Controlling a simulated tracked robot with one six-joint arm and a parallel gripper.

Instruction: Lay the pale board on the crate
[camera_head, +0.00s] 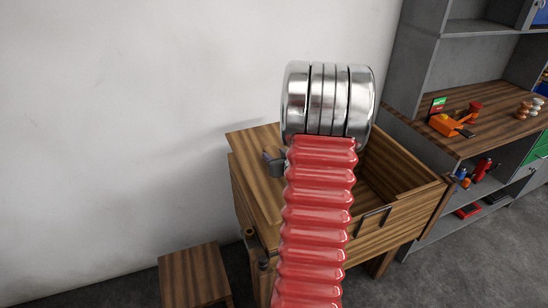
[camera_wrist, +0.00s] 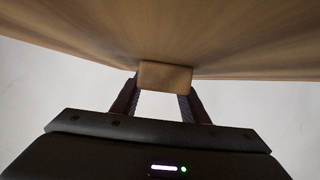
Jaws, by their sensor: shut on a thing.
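The wooden crate (camera_head: 400,235) is an open-topped box with a dark handle on its front, in the middle of the head view. The board (camera_head: 250,153) is flat brown striped wood over the crate's left part; I cannot tell whether it touches the rim. It fills the top of the wrist view (camera_wrist: 90,35). My gripper (camera_wrist: 165,82) is shut on a small block-shaped grip (camera_wrist: 165,76) on the board. In the head view only a dark bit of my gripper (camera_head: 274,162) shows, beside my red arm, which hides much of the board and crate.
A small wooden stool (camera_head: 193,272) stands at the lower left. A grey shelf unit with a wooden worktop (camera_head: 490,115) stands on the right, holding an orange tool (camera_head: 447,125) and red bottles (camera_head: 481,169) below. A white wall is behind.

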